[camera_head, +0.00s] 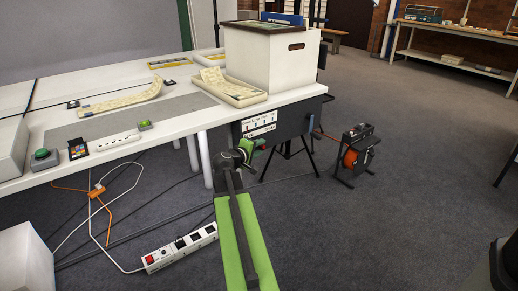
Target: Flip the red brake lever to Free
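I cannot make out the red brake lever for certain. A black-framed cable reel (345,177) with an orange-red drum (350,158) stands on the floor right of the table. Its top has small dark parts and a hint of red, too small to tell apart. My gripper (262,144) is at the end of my green arm, in front of the dark unit under the table and well left of the reel. It shows small green and red parts there. Its fingers are too small and dark to tell open from shut.
A white table (180,124) carries a white box (262,66), paper strips and small devices. A dark unit with a white label panel (259,124) is under its right end. Carpet right of the reel is clear.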

